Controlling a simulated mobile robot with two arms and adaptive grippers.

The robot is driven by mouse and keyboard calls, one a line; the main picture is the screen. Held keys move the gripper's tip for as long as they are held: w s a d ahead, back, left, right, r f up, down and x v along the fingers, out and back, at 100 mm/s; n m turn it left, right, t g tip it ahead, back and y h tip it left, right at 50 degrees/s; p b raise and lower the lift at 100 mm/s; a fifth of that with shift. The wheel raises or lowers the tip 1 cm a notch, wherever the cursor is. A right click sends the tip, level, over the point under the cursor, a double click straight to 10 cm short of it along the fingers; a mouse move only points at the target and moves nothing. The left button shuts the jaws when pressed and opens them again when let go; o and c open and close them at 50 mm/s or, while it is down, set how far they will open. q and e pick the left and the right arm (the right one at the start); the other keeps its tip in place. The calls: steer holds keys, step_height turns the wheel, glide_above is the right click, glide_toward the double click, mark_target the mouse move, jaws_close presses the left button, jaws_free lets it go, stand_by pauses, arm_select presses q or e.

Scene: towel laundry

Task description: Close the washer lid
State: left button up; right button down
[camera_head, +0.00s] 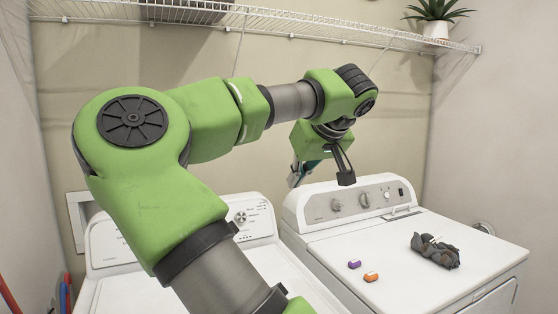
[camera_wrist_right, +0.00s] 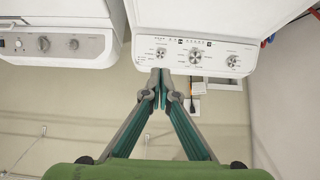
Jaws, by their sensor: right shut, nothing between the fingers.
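The white washer (camera_head: 135,292) stands at the lower left in the head view, largely hidden behind my right arm. Its control panel (camera_head: 255,215) with a dial shows beside the arm, and the panel also shows in the right wrist view (camera_wrist_right: 215,60). The lid cannot be made out clearly, so I cannot tell its position. My right gripper (camera_head: 294,180) points down near the back, around the gap between the washer and dryer panels. In the right wrist view its teal fingers (camera_wrist_right: 161,82) meet, shut and empty, overlapping the panel's edge in the picture. My left gripper is out of view.
A white dryer (camera_head: 400,290) stands at the right, bearing a dark grey cloth (camera_head: 435,250), a purple block (camera_head: 354,264) and an orange block (camera_head: 371,277). A wire shelf (camera_head: 300,30) with a potted plant (camera_head: 436,20) runs along the back wall. Red and blue poles (camera_head: 67,292) stand far left.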

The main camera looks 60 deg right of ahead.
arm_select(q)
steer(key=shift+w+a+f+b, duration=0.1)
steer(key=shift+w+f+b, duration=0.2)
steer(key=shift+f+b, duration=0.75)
arm_select(e)
steer(key=s+a+f, duration=0.1)
steer(key=s+a, duration=0.5)
steer(key=shift+s+f, duration=0.25)
steer(key=shift+s, duration=0.15)
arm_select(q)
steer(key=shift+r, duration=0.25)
arm_select(e)
steer(key=shift+s, duration=0.1)
